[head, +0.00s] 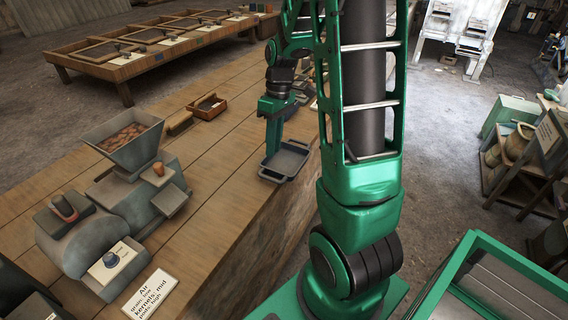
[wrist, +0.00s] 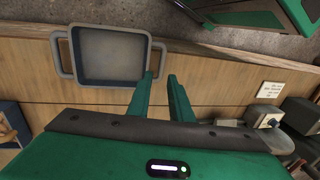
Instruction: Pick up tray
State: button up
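A grey rectangular tray (wrist: 110,55) with a raised rim and a loop handle on each short side lies on the wooden bench. It also shows in the head view (head: 287,160), near the bench's right edge. My green gripper (wrist: 160,76) is open, its two fingers apart. In the wrist view the tray's right handle (wrist: 162,58) lies just beyond the fingertips, in line with the gap between them. I cannot tell whether a finger touches the tray.
A grey mill with a hopper (head: 126,133) stands on the bench left of the tray, with a white label card (head: 150,293) in front. A small wooden box (head: 207,106) sits farther back. The bench planks between mill and tray are clear.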

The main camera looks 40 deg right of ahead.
aim_at(270, 173)
jog(key=f, duration=0.3)
jog(key=a+f, duration=0.1)
jog(key=f, duration=0.2)
jog(key=a+f, duration=0.1)
jog(key=f, duration=0.3)
jog(key=shift+s+a, duration=0.15)
jog(key=shift+s, duration=0.2)
grip_shut()
